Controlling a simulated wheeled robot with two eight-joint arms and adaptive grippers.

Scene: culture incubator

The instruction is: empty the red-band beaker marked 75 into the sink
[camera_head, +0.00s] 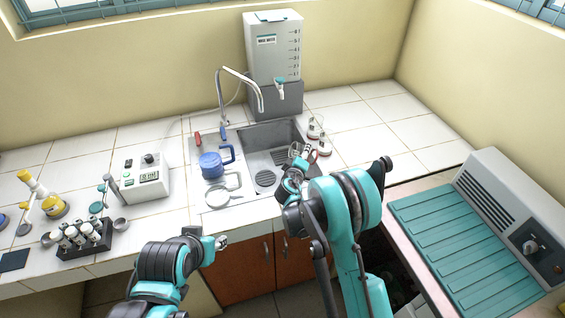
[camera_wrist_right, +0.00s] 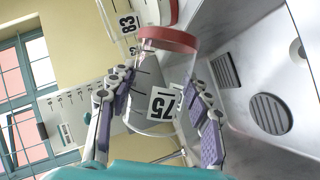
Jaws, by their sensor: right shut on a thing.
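The red-band beaker marked 75 (camera_wrist_right: 163,105) is clear glass and sits between the fingers of my right gripper (camera_wrist_right: 160,100), which is shut on it. Its label is turned about a quarter turn from that of the beaker marked 83 (camera_wrist_right: 128,22), so it is tilted far over. I cannot tell whether liquid is left in it. In the head view, my right gripper (camera_head: 298,160) is over the right part of the steel sink (camera_head: 250,136). My left gripper (camera_head: 221,242) is by the counter's front edge, away from the beaker; its fingers are too small to read.
Two beakers (camera_head: 315,128) stand on the counter right of the sink. The faucet (camera_head: 222,95) arches over the basin, with a water tank (camera_head: 274,45) behind. The back right counter is clear.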

